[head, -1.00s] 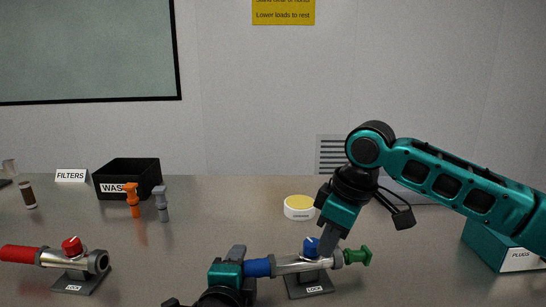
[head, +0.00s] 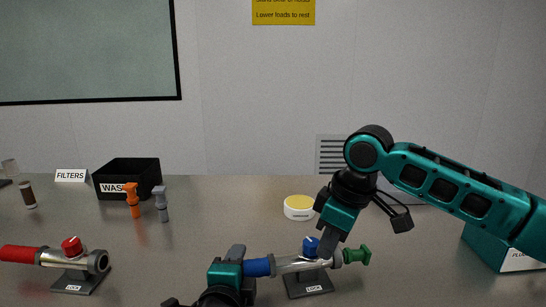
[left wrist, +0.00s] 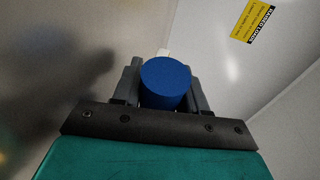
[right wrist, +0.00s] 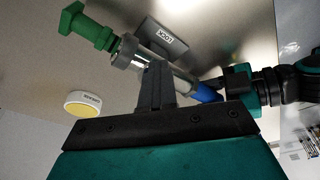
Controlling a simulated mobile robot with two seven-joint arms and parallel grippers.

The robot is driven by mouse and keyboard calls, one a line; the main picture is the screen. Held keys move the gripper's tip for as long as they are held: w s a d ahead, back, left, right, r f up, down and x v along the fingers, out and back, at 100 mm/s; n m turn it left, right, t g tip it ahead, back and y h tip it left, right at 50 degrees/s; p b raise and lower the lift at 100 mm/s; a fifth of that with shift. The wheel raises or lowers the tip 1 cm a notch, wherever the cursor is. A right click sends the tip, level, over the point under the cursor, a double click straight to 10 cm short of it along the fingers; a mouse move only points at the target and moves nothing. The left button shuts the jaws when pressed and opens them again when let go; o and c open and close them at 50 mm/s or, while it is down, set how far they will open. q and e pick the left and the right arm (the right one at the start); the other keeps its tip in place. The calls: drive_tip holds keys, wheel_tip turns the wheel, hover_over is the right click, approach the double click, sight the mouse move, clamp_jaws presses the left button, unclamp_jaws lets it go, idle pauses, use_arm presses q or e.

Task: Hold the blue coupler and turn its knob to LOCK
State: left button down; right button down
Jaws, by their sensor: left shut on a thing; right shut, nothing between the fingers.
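The blue coupler (head: 290,265) is a metal tube on a dark stand marked LOCK (head: 314,289), with a blue grip (head: 256,267) at its left end. Its blue knob (head: 310,246) is on top of the tube. My left gripper (head: 240,264) is shut on the blue grip, whose round end (left wrist: 166,82) shows between the fingers in the left wrist view. My right gripper (head: 327,250) is shut and empty, its fingertips just right of the knob. In the right wrist view its fingers (right wrist: 155,85) hide the knob; contact cannot be told.
A green plug (head: 357,255) is at the coupler's right end. A red coupler (head: 68,259) with a red knob stands at the left. A white and yellow puck (head: 299,207), the waste bin (head: 128,180) and a teal plugs box (head: 490,246) stand around.

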drive_tip(key=shift+w+r, duration=0.15)
drive_tip(key=shift+w, duration=0.05)
drive_tip(key=shift+w+d, duration=0.5)
drive_tip(key=shift+w, duration=0.4)
drive_tip(key=shift+d, duration=0.15)
idle(0.3)
drive_tip(key=shift+d, duration=0.25)
drive_tip(key=shift+w+a+v, duration=0.1)
drive_tip(key=shift+a+v, duration=0.1)
drive_tip(key=shift+v, duration=0.75)
drive_tip(key=shift+w+a+v, duration=0.1)
drive_tip(key=shift+a+v, duration=0.1)
drive_tip(key=shift+v, duration=0.75)
drive_tip(key=shift+w+a+v, duration=0.1)
drive_tip(key=shift+a+v, duration=0.1)
drive_tip(key=shift+v, duration=0.8)
drive_tip(key=shift+d+r, duration=0.1)
drive_tip(key=shift+r, duration=0.05)
